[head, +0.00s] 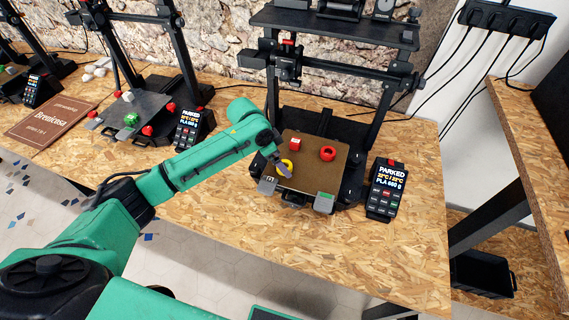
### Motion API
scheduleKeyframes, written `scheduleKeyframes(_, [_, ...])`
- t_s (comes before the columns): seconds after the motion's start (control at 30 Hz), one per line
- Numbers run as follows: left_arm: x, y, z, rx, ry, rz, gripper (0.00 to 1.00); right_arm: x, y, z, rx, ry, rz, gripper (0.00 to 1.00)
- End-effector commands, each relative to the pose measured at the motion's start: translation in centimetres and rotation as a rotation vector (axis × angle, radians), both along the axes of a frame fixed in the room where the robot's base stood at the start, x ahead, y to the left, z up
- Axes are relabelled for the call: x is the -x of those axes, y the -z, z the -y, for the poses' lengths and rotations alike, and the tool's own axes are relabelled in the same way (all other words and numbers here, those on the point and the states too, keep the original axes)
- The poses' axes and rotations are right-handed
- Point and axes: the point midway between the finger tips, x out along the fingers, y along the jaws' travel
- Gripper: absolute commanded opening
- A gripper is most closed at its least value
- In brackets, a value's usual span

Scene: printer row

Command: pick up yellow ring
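The yellow ring (286,173) lies at the left part of the brown print bed (310,178) of the nearest printer. My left gripper (284,166) comes down from the upper left right at the ring and covers part of it. The fingers are small and overlap the ring in the picture, so I cannot tell whether they are open or shut, or touching it. My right gripper does not show.
A red ring-like piece (328,154) and a red cube (295,144) lie on the same bed. The printer's black frame (391,100) rises behind. A control panel (386,189) stands to the right.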

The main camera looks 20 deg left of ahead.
Motion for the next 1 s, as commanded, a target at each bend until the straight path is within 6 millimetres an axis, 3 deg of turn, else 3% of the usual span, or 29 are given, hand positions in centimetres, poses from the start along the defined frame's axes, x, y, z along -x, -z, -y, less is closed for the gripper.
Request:
scheduleKeyframes(0.13, [-0.5,1.5,0.6,0.001,0.0,0.001,0.97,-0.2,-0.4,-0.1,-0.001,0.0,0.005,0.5])
scheduleKeyframes(0.3, [-0.5,1.7,0.6,0.0,0.0,0.001,0.97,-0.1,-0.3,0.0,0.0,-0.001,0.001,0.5])
scheduleKeyframes(0.37, [-0.5,1.7,0.6,0.0,0.0,0.001,0.78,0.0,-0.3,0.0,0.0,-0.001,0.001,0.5])
scheduleKeyframes(0.53, [-0.5,1.6,0.6,0.0,0.0,0.001,0.13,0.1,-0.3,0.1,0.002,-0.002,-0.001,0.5])
scheduleKeyframes(0.57, [-0.5,1.6,0.6,0.0,-0.001,0.002,0.1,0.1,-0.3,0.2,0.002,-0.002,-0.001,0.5])
scheduleKeyframes(0.83, [-0.5,1.4,0.6,0.0,-0.001,0.003,0.09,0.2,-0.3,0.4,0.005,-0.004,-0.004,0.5])
scheduleKeyframes(1.0, [-0.6,-0.4,0.6,0.0,0.0,0.006,0.09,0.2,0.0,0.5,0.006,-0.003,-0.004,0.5])
